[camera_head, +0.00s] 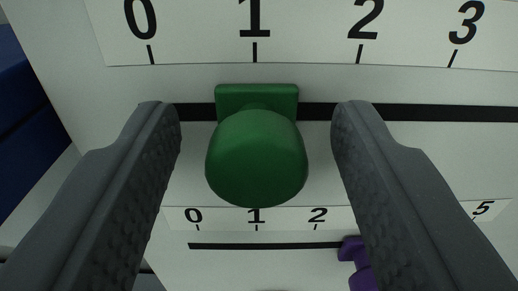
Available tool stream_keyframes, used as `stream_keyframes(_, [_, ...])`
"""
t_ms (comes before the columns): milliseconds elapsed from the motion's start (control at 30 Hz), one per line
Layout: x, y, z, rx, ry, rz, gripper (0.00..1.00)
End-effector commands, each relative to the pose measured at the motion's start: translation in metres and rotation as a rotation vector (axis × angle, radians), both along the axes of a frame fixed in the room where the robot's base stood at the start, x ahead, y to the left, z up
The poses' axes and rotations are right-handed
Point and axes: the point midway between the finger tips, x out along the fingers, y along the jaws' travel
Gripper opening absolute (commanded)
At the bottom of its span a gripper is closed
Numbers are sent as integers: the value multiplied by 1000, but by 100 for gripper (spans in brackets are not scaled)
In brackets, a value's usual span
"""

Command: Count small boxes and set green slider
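The green slider (256,160) has a rounded knob on a square base and sits in a dark horizontal slot. Its base lines up with the 1 mark on the number scale (300,47) above, where 0, 1, 2 and 3 show. My gripper (256,118) is open, with one grey finger on each side of the green knob. Gaps show between the knob and both fingers, so neither touches it. No small boxes are in view.
Below is a second, smaller-looking scale (285,215) with its own slot (260,246). A purple slider (358,265) there is partly hidden by my right finger. Dark blue surfaces (25,110) stand at the left edge.

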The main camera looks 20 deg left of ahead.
Motion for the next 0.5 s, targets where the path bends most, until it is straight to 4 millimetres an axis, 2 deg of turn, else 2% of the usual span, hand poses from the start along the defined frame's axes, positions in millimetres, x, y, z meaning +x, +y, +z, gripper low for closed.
stream_keyframes(333, [-3, -2, -1, 0, 2, -2, 48])
stream_keyframes(500, [-21, -8, 0, -2, -1, -3, 48])
